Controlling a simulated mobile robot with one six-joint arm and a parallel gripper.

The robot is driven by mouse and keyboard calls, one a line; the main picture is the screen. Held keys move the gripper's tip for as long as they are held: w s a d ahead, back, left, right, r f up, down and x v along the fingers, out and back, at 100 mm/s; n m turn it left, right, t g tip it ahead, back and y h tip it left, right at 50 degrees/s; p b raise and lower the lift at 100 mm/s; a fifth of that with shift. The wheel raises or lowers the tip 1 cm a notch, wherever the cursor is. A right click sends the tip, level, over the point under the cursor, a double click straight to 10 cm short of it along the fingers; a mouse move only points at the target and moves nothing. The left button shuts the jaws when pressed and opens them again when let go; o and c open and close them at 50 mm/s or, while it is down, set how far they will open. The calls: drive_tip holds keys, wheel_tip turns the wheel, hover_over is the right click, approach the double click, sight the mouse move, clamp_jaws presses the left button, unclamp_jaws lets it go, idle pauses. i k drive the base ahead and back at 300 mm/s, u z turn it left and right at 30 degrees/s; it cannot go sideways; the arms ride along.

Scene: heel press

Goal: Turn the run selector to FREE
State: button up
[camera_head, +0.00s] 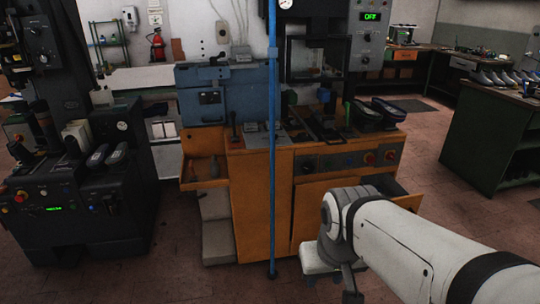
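The run selector cannot be singled out at this size. A grey control box (368,30) at the top right has a green display reading OFF (371,16) and small knobs below it. A dark control panel (348,161) on the front of the orange machine cabinet (258,200) carries several knobs, including a red one (368,158); their labels are unreadable. My white arm reaches in from the lower right and bends downward in front of the cabinet. My gripper's fingers do not show.
A thin blue post (272,130) stands before the orange cabinet. An open drawer (204,170) juts out on its left. A black machine (80,205) with a green display stands at left. A green bench (490,135) with shoes is at right; bare floor lies between.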

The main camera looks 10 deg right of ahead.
sight(307, 168)
drive_tip(key=u, duration=0.05)
drive_tip(key=i, duration=1)
